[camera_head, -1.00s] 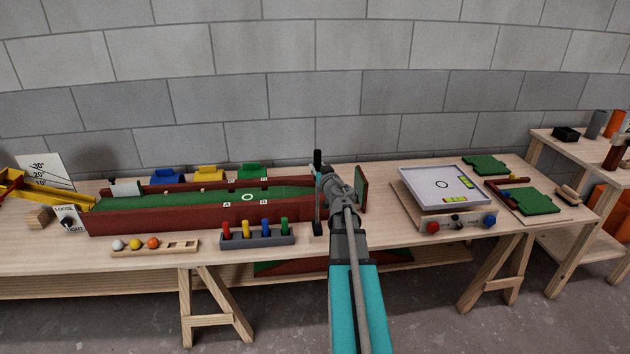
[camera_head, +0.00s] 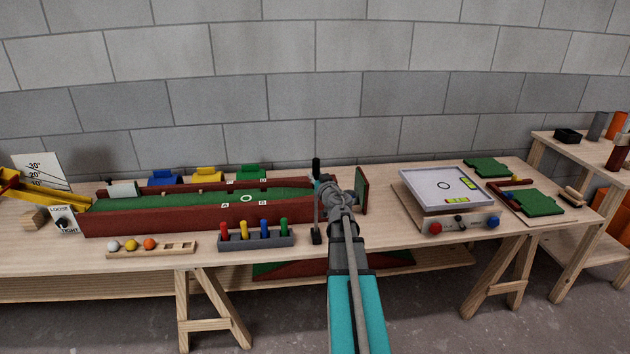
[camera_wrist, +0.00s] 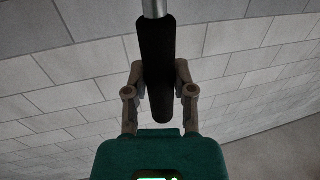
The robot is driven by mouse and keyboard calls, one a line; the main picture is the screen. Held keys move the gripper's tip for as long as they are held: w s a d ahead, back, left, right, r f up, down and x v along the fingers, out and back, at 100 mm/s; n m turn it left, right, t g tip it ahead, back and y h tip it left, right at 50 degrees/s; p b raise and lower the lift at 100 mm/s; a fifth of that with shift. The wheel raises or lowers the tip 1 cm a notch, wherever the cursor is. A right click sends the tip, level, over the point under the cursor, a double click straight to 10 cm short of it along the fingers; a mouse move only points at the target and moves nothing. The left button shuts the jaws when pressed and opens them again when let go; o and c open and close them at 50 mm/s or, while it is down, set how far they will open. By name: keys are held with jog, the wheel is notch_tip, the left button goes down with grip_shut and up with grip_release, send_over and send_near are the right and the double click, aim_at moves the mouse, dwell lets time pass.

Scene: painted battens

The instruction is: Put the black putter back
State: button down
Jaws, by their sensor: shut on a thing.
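The black putter is gripped upright at its dark handle (camera_head: 317,165), with a thin shaft running down to a black head (camera_head: 316,237). The head is just right of the grey peg rack, at the bench top; I cannot tell if it touches. My gripper (camera_head: 319,181) is shut on the handle, near the right end of the green putting lane (camera_head: 190,202). In the wrist view the handle (camera_wrist: 157,65) stands between both fingers of my gripper (camera_wrist: 159,85), with the silver shaft (camera_wrist: 154,8) at the top edge. My arm hides part of the lane's right end.
The grey rack (camera_head: 285,241) holds red, yellow, blue and green pegs. A wooden ball tray (camera_head: 180,248) lies left of it. A white tilting tray (camera_head: 425,185) stands to the right, with green boards beyond. Bare bench (camera_head: 375,235) lies between my arm and that tray.

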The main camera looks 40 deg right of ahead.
jog(key=shift+f, duration=0.15)
jog(key=shift+c, duration=2.2)
grip_release()
jog(key=shift+r, duration=0.2)
jog(key=v, duration=1.2)
